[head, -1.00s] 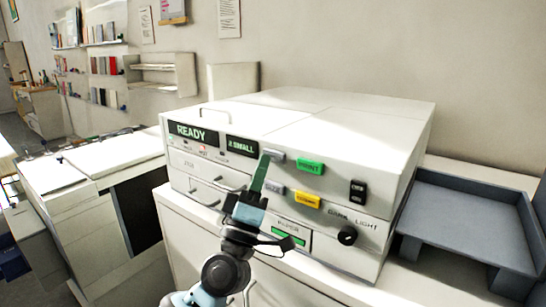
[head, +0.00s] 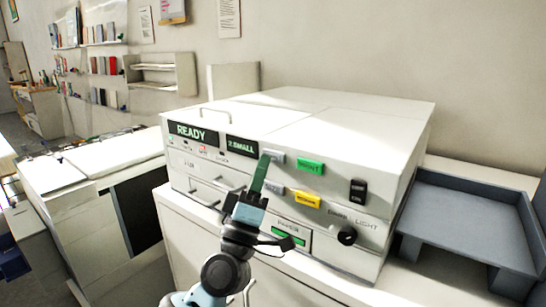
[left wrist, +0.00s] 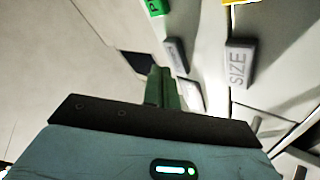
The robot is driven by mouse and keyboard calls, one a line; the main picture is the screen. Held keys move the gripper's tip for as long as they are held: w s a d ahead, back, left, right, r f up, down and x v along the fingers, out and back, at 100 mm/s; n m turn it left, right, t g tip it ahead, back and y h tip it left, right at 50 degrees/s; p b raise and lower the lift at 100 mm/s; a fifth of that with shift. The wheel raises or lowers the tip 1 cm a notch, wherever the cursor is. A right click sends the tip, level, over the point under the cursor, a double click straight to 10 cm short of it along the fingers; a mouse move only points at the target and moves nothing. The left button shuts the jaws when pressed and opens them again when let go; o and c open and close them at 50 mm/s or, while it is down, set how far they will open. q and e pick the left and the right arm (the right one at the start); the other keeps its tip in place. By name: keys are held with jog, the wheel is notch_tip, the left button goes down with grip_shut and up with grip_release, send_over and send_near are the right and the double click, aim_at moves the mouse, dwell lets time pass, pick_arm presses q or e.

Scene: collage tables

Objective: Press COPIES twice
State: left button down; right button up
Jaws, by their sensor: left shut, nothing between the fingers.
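The white copier (head: 330,215) has a dark display (head: 242,146) that appears to read "2 SMALL". A grey button (head: 276,157), apparently COPIES, is right of this display and left of the green PRINT button (head: 311,166). It also shows in the left wrist view (left wrist: 177,54), its label unreadable. My left gripper (head: 265,157) is shut and empty, its green fingertips over the left edge of the grey button in the head view. In the left wrist view, the tips (left wrist: 159,72) are close to that button; contact cannot be told. My right gripper is out of view.
The grey SIZE button (left wrist: 238,65) sits below the apparent COPIES button, beside a yellow button (head: 307,200). A READY display (head: 193,133) is at the upper left. A black knob (head: 347,236) and dark switch (head: 357,190) are right. A grey tray (head: 465,215) stands right of the copier.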

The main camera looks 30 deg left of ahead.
pick_arm(q)
jog(key=shift+w, duration=0.2)
jog(key=shift+w, duration=0.25)
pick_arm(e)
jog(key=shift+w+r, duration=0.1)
pick_arm(q)
jog(key=shift+w, duration=0.45)
dwell(0.9)
jog(key=shift+s, duration=0.1)
jog(key=shift+s+p, duration=0.35)
jog(key=shift+s, duration=0.45)
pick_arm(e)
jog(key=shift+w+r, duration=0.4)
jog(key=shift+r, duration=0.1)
